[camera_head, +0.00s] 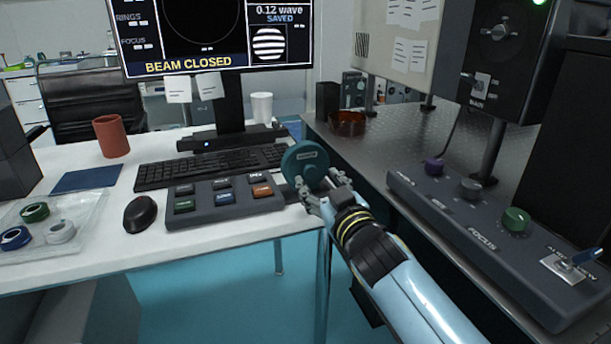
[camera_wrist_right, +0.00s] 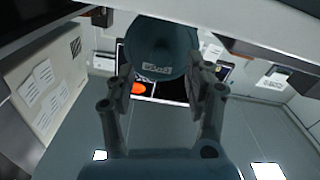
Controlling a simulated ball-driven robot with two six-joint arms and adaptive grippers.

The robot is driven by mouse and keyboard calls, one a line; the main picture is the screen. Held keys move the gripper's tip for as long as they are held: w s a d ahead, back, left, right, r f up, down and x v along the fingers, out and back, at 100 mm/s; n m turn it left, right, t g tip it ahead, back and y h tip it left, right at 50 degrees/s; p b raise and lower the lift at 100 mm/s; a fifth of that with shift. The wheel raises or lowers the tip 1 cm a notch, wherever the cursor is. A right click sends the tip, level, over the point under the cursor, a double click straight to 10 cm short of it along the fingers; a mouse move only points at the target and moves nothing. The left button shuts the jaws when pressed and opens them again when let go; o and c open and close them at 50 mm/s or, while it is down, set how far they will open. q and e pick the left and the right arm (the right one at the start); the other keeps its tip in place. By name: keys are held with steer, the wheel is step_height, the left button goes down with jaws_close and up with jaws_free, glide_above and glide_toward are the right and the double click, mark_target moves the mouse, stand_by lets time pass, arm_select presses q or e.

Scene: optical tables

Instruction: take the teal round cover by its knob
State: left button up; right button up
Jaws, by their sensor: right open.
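My left gripper is not in view.
A button box (camera_head: 222,215), keyboard (camera_head: 200,165) and mouse (camera_head: 140,214) lie left of the cover. A white cup (camera_head: 261,107) stands behind it. On the dark optical table to the right are an amber goggle-like item (camera_head: 347,123) and a focus control box (camera_head: 470,232).

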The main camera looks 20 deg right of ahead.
mark_target(311, 172)
steer(key=w, duration=0.3)
steer(key=shift+w+a+b, duration=0.15)
steer(key=shift+w+b, duration=0.2)
steer(key=shift+b, duration=0.05)
jaws_close()
